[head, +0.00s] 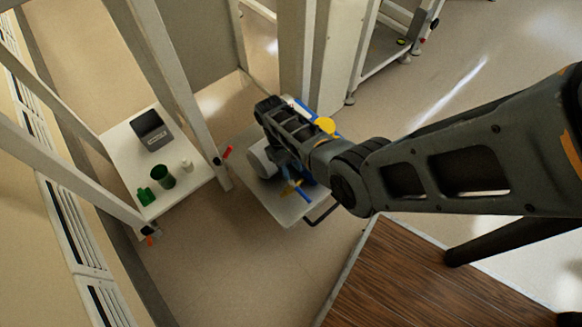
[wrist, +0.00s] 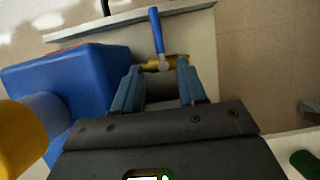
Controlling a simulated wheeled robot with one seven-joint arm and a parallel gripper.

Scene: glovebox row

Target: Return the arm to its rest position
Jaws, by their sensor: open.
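My arm reaches in from the right in the head view, over a small pale bench top (head: 260,200). My gripper (wrist: 157,82) is open, with its two blue-grey fingers apart and nothing held between them. A brass valve (wrist: 178,61) with a blue lever handle (wrist: 157,30) lies just beyond the fingertips in the wrist view. I cannot tell whether the fingers touch it. In the head view the blue handle (head: 302,194) shows below my wrist, and my gripper is mostly hidden by the arm.
A blue body (wrist: 65,75) with a yellow knob (wrist: 18,140) is close left of the fingers. A white frame post (head: 180,90) stands left of the arm. A white table (head: 125,150) holds a grey device (head: 150,130) and green containers (head: 163,177). A wooden top (head: 410,275) is at the bottom right.

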